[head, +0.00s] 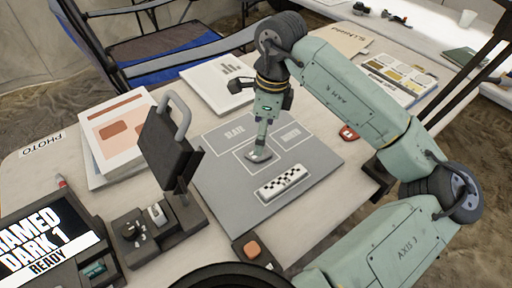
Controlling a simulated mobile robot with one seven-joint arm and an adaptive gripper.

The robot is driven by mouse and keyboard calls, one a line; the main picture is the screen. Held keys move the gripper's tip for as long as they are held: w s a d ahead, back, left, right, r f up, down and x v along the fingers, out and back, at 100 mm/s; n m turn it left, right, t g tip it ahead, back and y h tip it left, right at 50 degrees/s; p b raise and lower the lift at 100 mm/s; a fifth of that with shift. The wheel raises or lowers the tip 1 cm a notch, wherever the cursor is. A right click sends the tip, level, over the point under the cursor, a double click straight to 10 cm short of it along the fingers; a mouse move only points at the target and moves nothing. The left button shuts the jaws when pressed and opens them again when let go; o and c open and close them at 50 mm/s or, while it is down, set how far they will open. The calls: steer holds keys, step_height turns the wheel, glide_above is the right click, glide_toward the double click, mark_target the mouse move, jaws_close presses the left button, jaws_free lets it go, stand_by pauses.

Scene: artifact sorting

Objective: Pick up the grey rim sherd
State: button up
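A small grey sherd (256,157) lies in the middle outlined box of the grey mat (315,160), in the head view. My gripper (261,149) points down at it from above, with its fingertips at the sherd's upper edge. The fingertips overlap the sherd in the picture, so I cannot tell whether they touch it or grip it. The fingers look narrow and close together, and the gap between them does not show. Part of the sherd is hidden behind the fingertips.
A checkered scale bar (283,184) lies on the mat in front of the sherd. A dark upright panel with a handle (166,146) stands at the mat's left. Papers (112,132), a white sheet (222,85) and a colour chart (398,76) lie around. The mat's right side is clear.

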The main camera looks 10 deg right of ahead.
steer(key=f, duration=0.1)
steer(key=f+p, duration=0.1)
steer(key=f, duration=0.2)
steer(key=shift+w+a+f, duration=0.1)
steer(key=shift+a+f, duration=0.3)
steer(key=shift+c, duration=0.4)
steer(key=c, duration=1.2)
steer(key=shift+o, duration=0.2)
steer(key=shift+r, duration=0.1)
